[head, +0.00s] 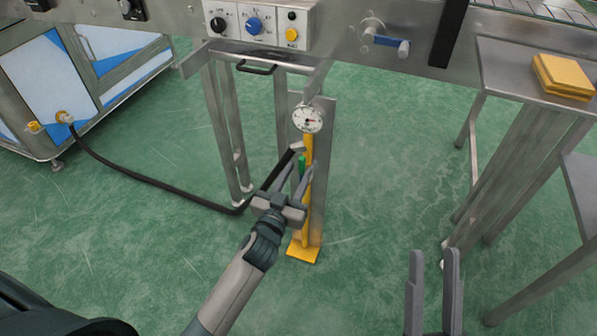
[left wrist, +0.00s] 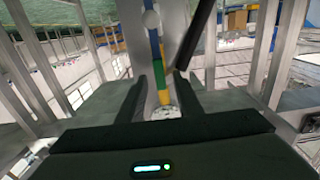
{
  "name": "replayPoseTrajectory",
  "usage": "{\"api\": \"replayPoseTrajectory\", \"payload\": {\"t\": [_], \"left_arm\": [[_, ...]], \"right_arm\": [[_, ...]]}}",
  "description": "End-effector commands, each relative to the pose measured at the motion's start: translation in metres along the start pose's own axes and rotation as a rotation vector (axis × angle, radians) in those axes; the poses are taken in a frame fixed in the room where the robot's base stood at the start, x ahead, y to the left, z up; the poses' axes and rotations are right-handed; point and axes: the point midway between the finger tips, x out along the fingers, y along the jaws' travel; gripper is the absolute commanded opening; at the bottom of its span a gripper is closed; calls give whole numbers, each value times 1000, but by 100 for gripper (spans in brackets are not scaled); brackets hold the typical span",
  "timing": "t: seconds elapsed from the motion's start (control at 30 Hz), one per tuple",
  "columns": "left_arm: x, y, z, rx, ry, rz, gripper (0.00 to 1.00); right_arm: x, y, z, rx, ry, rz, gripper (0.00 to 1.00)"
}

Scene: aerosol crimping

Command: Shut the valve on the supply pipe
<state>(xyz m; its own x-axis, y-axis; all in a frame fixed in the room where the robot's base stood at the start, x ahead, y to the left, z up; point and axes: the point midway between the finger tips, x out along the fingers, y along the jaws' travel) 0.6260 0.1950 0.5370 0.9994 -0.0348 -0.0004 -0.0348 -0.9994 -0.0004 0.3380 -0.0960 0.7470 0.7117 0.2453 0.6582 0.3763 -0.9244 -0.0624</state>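The yellow supply pipe (head: 307,205) stands upright against a steel post, with a round white gauge (head: 307,119) at its top. A small green valve handle (head: 302,162) shows in line with the pipe, below the gauge. In the left wrist view the green piece (left wrist: 160,75) shows between the finger tips, and the gauge (left wrist: 167,112) is partly hidden behind the wrist. My left gripper (head: 294,174) is open, its fingers pointing at the green handle; whether they touch it I cannot tell. My right gripper (head: 433,258) is open and empty, low at the right.
A black hose (head: 150,181) runs from the blue-and-white cabinet (head: 48,75) to the pipe. A control panel (head: 257,25) and a blue-handled crank (head: 386,41) are on the machine above. Yellow pads (head: 564,76) lie on a steel table at right. Green floor lies open between.

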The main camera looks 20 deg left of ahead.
Motion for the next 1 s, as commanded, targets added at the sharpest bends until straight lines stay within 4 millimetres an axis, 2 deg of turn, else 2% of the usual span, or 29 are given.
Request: {"api": "replayPoseTrajectory", "payload": {"t": [0.2,0.47,0.5,0.63,1.0], "left_arm": [[11,0,0,-1,0,0,32],[12,0,0,-1,0,0,32],[12,0,0,-1,0,0,30],[12,0,0,-1,0,0,0],[16,0,-1,17,1,0,0]], "right_arm": [[2,1,-4,-2,26,0,31],[3,1,-4,-4,27,-6,31],[3,1,-3,-4,26,-7,31],[2,1,-3,-4,23,-10,31],[-2,0,-1,-1,8,-10,31]]}}
